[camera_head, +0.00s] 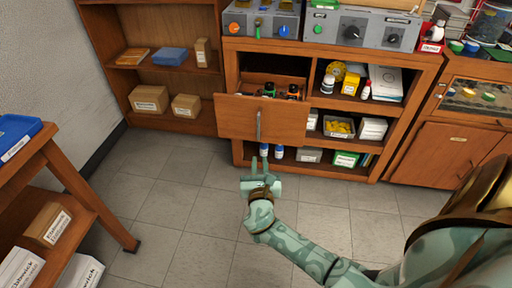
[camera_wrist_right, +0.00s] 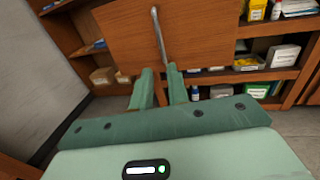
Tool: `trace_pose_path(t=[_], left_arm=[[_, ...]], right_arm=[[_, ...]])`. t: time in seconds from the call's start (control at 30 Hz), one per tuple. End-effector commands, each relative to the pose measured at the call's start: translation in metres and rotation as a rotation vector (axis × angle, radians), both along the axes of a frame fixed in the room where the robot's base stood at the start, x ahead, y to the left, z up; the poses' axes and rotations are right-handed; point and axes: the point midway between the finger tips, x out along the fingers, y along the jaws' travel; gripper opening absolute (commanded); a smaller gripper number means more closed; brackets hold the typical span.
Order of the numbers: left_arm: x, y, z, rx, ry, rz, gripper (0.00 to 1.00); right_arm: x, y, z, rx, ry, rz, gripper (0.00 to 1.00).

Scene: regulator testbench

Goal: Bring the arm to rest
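My right gripper (camera_head: 259,165) is in the middle of the head view, in front of an open wooden drawer (camera_head: 245,117) and a little below its metal handle (camera_head: 258,126). In the right wrist view its two fingers (camera_wrist_right: 158,88) stand apart with a gap between them, and nothing shows in the gap. The handle (camera_wrist_right: 158,32) appears just beyond the fingertips, and I see no clear contact. The drawer is pulled out and holds small dark and orange items (camera_head: 269,89). My left gripper is not in view.
A wooden shelf unit (camera_head: 312,171) with boxes and bottles surrounds the drawer. Grey test devices (camera_head: 353,30) sit on top. A cabinet (camera_head: 443,152) stands at right. A table with a blue tray (camera_head: 17,134) is at left. The tiled floor (camera_head: 180,205) between is clear.

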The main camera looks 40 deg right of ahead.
Motion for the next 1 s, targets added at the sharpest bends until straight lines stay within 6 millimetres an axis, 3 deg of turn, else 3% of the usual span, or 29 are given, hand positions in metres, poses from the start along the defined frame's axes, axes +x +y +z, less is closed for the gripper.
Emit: trace_pose_path(t=[0.57,0.67,0.77,0.87,0.9,0.97,1.0], left_arm=[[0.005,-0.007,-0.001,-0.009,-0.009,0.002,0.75],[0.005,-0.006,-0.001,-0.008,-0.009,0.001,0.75],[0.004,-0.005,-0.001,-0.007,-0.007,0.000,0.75],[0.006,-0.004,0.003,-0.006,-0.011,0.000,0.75],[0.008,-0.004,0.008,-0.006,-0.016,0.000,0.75],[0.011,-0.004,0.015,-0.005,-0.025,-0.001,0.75],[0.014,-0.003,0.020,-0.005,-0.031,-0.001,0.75]], right_arm=[[0.000,0.000,0.000,0.002,-0.001,0.000,0.17],[0.002,0.002,-0.003,0.077,-0.040,0.014,0.17],[0.000,0.009,-0.049,0.417,-0.074,0.029,0.17],[-0.025,0.024,-0.121,0.852,-0.065,-0.046,0.17],[-0.045,0.032,-0.150,1.028,-0.058,-0.110,0.17],[-0.082,0.044,-0.189,1.268,-0.055,-0.235,0.17],[-0.110,0.052,-0.211,1.414,-0.061,-0.336,0.17]])
